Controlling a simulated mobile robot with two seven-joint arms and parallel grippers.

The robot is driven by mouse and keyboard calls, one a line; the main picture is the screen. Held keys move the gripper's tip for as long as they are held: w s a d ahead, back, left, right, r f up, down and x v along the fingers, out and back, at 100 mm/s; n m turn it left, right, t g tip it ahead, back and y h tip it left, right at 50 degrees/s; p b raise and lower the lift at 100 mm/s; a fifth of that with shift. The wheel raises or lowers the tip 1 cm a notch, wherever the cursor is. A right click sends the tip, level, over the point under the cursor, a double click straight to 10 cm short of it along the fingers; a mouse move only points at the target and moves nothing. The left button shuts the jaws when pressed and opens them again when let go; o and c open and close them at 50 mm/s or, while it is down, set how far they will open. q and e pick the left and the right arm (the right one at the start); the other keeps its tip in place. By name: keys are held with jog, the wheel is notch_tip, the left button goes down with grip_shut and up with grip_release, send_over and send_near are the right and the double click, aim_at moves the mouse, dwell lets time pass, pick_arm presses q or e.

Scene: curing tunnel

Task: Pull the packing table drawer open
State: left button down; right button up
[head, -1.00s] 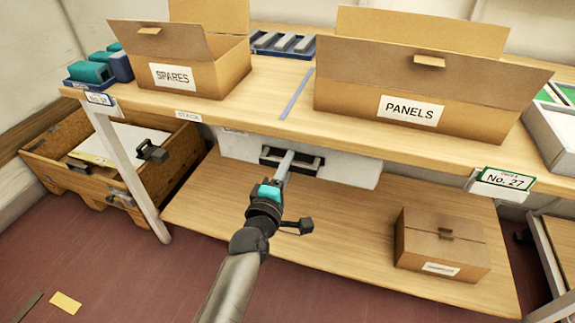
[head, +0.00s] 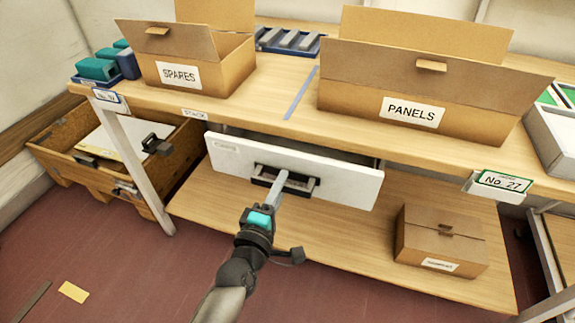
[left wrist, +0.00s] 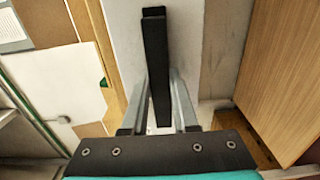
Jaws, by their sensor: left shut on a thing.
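The packing table (head: 420,152) has a white drawer front (head: 350,185) under its top, with a dark handle (head: 302,187) in the middle. The drawer front stands out from below the table edge, so it is partly open. My left gripper (head: 280,178) is shut on the handle, its arm reaching up from the bottom of the head view. In the left wrist view the dark handle bar (left wrist: 157,70) runs between the two grey fingers (left wrist: 160,105), with the white drawer front (left wrist: 190,30) behind it. The inside of the drawer is hidden. My right gripper is not in view.
Open cartons marked SPARES (head: 205,85) and PANELS (head: 370,105) stand on the table top. A closed carton (head: 440,245) sits on the lower shelf (head: 350,250). A wooden crate (head: 60,150) stands left of the table leg (head: 140,170). The red floor in front is mostly clear.

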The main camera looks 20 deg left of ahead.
pick_arm(q)
jog(key=s+p, duration=0.3)
jog(key=s, duration=1.2)
jog(key=shift+s+a, duration=0.25)
jog(key=shift+s, duration=0.1)
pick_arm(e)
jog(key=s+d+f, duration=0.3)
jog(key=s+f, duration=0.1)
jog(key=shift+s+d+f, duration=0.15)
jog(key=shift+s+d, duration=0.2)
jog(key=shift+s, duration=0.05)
pick_arm(q)
jog(key=c, duration=0.7)
grip_release()
jog(key=shift+s, duration=0.1)
jog(key=s, duration=0.5)
jog(key=s+p, duration=0.1)
jog(key=s, duration=0.9)
jog(key=shift+a+p, duration=0.3)
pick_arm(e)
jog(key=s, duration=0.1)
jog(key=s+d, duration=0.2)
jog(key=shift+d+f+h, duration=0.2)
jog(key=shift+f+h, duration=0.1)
